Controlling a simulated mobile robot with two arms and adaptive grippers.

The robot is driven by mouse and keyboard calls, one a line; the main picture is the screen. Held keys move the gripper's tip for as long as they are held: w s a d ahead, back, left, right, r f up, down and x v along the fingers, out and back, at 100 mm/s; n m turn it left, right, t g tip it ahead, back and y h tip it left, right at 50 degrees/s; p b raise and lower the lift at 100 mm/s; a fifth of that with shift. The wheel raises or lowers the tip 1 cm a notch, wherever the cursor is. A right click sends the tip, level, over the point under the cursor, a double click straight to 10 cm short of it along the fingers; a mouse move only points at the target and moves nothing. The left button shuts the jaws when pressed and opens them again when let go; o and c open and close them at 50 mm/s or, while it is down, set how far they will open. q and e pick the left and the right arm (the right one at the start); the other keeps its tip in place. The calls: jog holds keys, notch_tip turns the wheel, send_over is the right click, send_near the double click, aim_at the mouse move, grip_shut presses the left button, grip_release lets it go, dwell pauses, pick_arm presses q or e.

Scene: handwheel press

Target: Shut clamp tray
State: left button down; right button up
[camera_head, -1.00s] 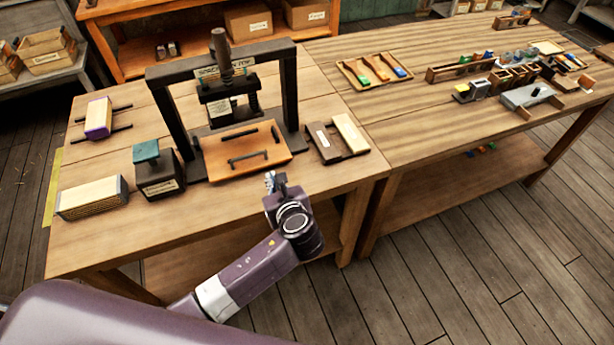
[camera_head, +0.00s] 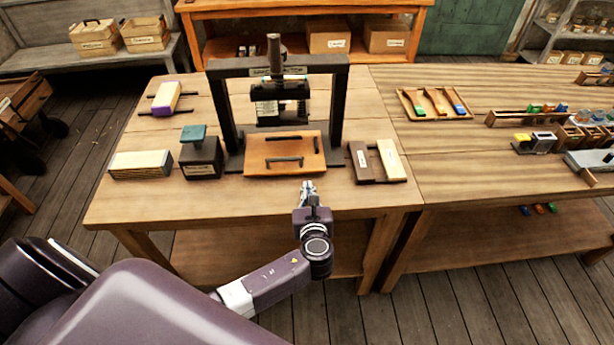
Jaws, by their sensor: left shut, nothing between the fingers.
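The clamp tray (camera_head: 300,145) is an orange-brown wooden tray with dark bar handles, at the front of the black handwheel press (camera_head: 222,105). It sticks out from the press frame toward me. My left gripper (camera_head: 308,187) is shut and empty, just in front of the tray's front edge and slightly right of its middle. I cannot tell whether the fingertips touch the tray. The press head (camera_head: 268,92) hangs above and behind the tray. My right gripper is not in view.
Left of the press are a dark box with a green top (camera_head: 200,158), a pale block (camera_head: 140,164) and a purple-banded block (camera_head: 166,97). Right of the tray lie dark and pale wooden pieces (camera_head: 392,160). The bench front right is clear.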

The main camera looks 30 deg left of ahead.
aim_at(305, 167)
pick_arm(q)
jog(key=w+a, duration=0.2)
jog(key=w, duration=0.1)
jog(key=shift+p, duration=0.4)
jog(key=shift+w+a+f, duration=0.1)
jog(key=shift+w+a, duration=0.15)
jog(key=shift+w, duration=0.15)
jog(key=w+a, duration=0.1)
jog(key=w, duration=0.1)
jog(key=w+a, duration=0.1)
jog(key=shift+w+a+b, duration=0.15)
jog(key=shift+w+b, duration=0.15)
jog(key=shift+w, duration=0.1)
jog(key=shift+w+a, duration=0.15)
jog(key=shift+w, duration=0.15)
jog(key=shift+s, duration=0.1)
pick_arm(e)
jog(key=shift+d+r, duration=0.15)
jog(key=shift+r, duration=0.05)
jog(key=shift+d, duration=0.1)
